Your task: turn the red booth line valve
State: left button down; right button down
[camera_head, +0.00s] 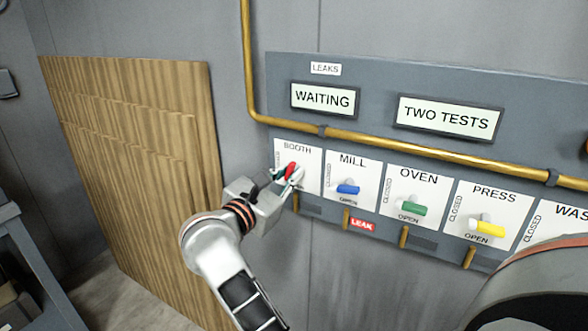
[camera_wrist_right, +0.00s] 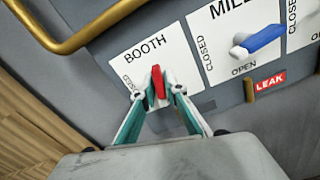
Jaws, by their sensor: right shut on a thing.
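The red booth line valve (camera_head: 290,171) is on the white BOOTH plate (camera_head: 313,159) at the left end of the wall panel. In the right wrist view the red handle (camera_wrist_right: 158,83) points up and down the picture, between the fingertips. My right gripper (camera_head: 287,177) is shut on this handle, one finger on each side; it also shows in the right wrist view (camera_wrist_right: 157,92). The fingers hide part of the plate's lower lettering. My left gripper is not in view.
The blue MILL valve (camera_head: 347,188), green OVEN valve (camera_head: 412,208) and yellow PRESS valve (camera_head: 488,228) are to the right. A red LEAK tag (camera_head: 362,224) is below MILL. A brass pipe (camera_head: 400,149) crosses the panel. Wooden boards (camera_head: 140,150) lean at left.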

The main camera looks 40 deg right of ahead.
jog(key=shift+n+p, duration=0.85)
jog(key=shift+n, duration=0.55)
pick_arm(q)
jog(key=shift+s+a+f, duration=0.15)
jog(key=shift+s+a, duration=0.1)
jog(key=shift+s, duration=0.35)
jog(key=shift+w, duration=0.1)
pick_arm(e)
jog(key=c, duration=2.2)
grip_release()
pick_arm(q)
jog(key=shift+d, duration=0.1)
pick_arm(e)
jog(key=shift+o, duration=0.2)
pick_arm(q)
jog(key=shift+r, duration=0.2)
pick_arm(e)
jog(key=shift+a, duration=0.1)
